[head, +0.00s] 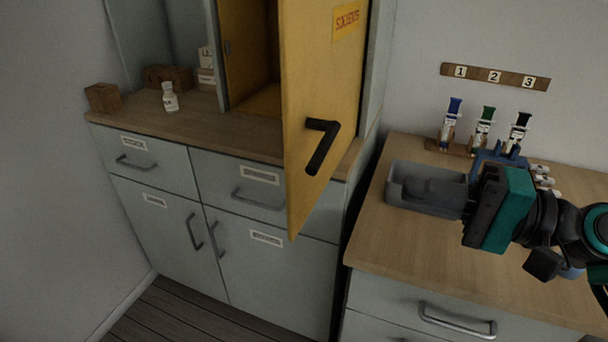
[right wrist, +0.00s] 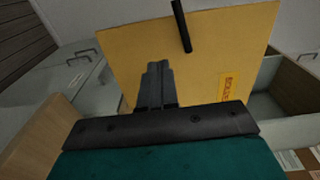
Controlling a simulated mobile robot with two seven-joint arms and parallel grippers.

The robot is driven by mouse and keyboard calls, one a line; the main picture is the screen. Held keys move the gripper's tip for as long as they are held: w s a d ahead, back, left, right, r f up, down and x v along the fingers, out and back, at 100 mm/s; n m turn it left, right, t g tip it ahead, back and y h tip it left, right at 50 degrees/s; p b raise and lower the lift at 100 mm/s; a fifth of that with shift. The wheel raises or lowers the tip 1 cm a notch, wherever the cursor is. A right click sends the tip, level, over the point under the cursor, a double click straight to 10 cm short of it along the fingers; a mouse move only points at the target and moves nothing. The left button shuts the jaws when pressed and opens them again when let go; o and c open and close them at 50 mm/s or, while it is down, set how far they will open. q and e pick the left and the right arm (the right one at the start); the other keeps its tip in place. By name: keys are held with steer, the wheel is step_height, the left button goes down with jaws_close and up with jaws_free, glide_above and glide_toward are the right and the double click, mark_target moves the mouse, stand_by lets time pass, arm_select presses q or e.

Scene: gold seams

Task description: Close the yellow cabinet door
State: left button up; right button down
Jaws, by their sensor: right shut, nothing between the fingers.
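The yellow cabinet door (head: 313,90) stands open in the head view, swung out toward me, with a black lever handle (head: 323,145) and a "SOLVENTS" label. The yellow cabinet interior (head: 250,52) shows to its left. In the right wrist view the door (right wrist: 205,60) and its handle (right wrist: 181,25) appear beyond my fingers. My right gripper (head: 408,186) is shut and empty over the grey tray, to the right of the door and apart from it. It also shows in the right wrist view (right wrist: 156,68). My left gripper is not in view.
A grey tray (head: 398,170) sits on the right wooden counter (head: 375,238). Several syringe-like items, including a blue-topped one (head: 451,122), stand behind it. A small white bottle (head: 169,97) and brown boxes (head: 103,97) are on the left counter. A gap separates the two counters.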

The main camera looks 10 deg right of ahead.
steer(key=p, duration=0.3)
glide_toward(298, 161)
steer(key=x, duration=0.6)
steer(key=shift+r, duration=0.1)
steer(key=shift+w+a, duration=0.15)
steer(key=shift+a, duration=0.15)
arm_select(q)
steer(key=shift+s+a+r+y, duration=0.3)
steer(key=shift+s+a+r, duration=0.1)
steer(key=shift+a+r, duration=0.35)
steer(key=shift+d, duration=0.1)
steer(key=shift+p, duration=0.3)
arm_select(e)
steer(key=shift+w+a, duration=0.1)
steer(key=shift+a, duration=0.05)
